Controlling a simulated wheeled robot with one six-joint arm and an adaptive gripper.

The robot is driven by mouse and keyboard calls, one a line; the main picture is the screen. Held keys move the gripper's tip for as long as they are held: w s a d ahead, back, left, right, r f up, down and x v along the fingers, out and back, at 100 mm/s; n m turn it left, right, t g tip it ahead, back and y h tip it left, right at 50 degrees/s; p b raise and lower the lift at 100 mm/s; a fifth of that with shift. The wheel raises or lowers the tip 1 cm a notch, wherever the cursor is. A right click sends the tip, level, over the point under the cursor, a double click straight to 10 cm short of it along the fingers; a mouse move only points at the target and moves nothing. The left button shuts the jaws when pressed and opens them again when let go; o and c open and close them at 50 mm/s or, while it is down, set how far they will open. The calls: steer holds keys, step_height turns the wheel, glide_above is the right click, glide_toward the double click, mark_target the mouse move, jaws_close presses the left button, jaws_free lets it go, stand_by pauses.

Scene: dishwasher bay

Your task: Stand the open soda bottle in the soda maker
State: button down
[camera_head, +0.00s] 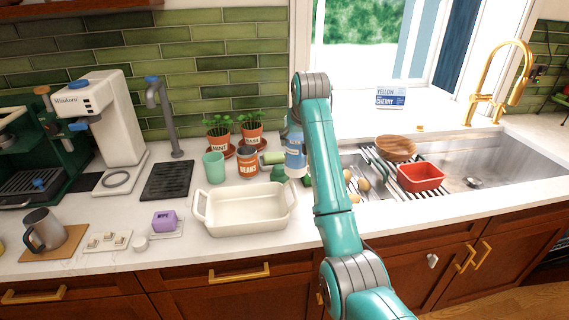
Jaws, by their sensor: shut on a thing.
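The soda bottle (295,160), clear blue with a pale label, is upright above the counter behind the white baking dish, partly covered by my arm. My gripper (294,124) is at its upper part, shut on it; the fingers are mostly hidden by the arm. Whether the bottle's base touches the counter is unclear. The soda maker (95,105) is the tall white machine with a blue button at the left.
A white baking dish (243,228), beans can (247,162), green cup (213,167) and potted herbs (251,138) stand between the bottle and the soda maker. A grey tap (170,120) rises over a black drain mat (167,181). The sink (500,177) is right.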

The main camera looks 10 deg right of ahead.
mark_target(296, 161)
step_height(296, 161, down, 8)
steer(key=shift+r, duration=0.15)
stand_by(0.4)
steer(key=shift+c, duration=0.7)
jaws_free()
steer(key=shift+f, duration=0.2)
